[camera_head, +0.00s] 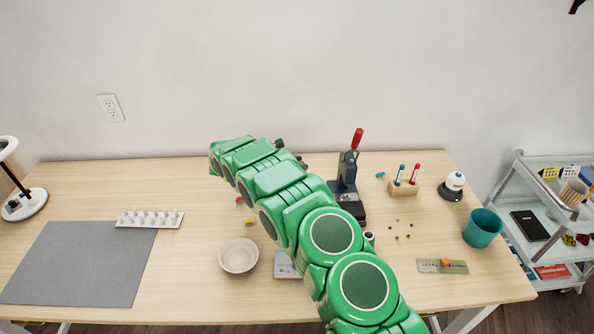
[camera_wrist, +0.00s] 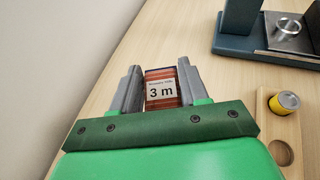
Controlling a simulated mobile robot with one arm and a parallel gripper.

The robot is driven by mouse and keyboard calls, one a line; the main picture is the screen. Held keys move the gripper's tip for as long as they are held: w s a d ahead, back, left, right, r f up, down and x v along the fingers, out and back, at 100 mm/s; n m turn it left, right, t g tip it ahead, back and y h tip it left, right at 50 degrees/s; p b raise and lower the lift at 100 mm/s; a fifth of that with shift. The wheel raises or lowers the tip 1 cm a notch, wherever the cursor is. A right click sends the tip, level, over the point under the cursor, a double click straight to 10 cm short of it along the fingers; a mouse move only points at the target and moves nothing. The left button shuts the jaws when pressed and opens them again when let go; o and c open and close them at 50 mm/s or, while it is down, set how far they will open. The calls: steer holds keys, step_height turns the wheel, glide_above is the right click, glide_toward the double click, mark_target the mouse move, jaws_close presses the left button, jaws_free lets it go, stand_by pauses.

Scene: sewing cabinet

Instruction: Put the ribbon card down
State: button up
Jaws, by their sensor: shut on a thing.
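I cannot tell how high the card is above the table. In the head view my green arm reaches over the back of the table (camera_head: 80,178) and hides the card.
A dark press (camera_head: 346,175) with a red handle stands right of my arm; its base (camera_wrist: 235,45) shows in the wrist view. A white bowl (camera_head: 238,256) and grey mat (camera_head: 80,265) lie left.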

steer(key=shift+w+f, duration=0.4)
steer(key=shift+f, duration=1.6)
steer(key=shift+f, duration=0.1)
steer(key=o, duration=1)
steer(key=shift+s+a+r, duration=0.1)
steer(key=shift+a+r, duration=0.15)
steer(key=shift+a, duration=0.1)
steer(key=v, duration=1.1)
steer(key=shift+a+r, duration=0.15)
